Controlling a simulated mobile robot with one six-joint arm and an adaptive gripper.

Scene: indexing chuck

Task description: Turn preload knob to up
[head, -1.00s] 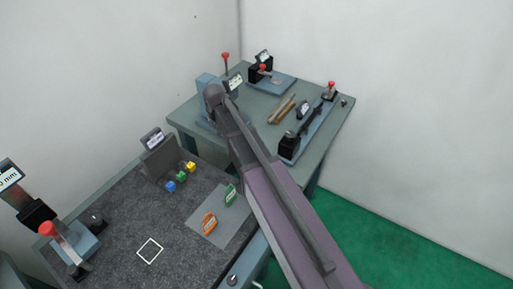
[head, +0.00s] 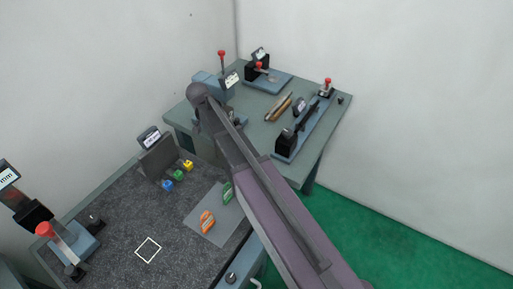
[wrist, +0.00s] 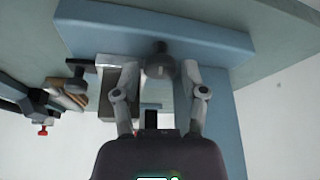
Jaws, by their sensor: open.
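In the wrist view a dark round knob (wrist: 160,66) with a small light mark sits in front of a blue-grey fixture (wrist: 208,38). No readable label shows which knob it is or how its pointer stands. My gripper (wrist: 160,77) is open, one finger on each side of the knob, with a visible gap at least near the tips; I cannot tell whether either finger touches it. In the head view the fixture's blue top (head: 206,79) shows at the far bench's back left. My arm hides the knob and gripper there.
The far bench (head: 258,103) also holds a red-handled clamp on a blue plate (head: 270,84), a long blue fixture (head: 308,128) and wooden-looking bars (head: 279,107). The near bench (head: 120,205) has coloured blocks, an orange tag (head: 207,222) and a lever device. Green floor (head: 370,230) is clear at right.

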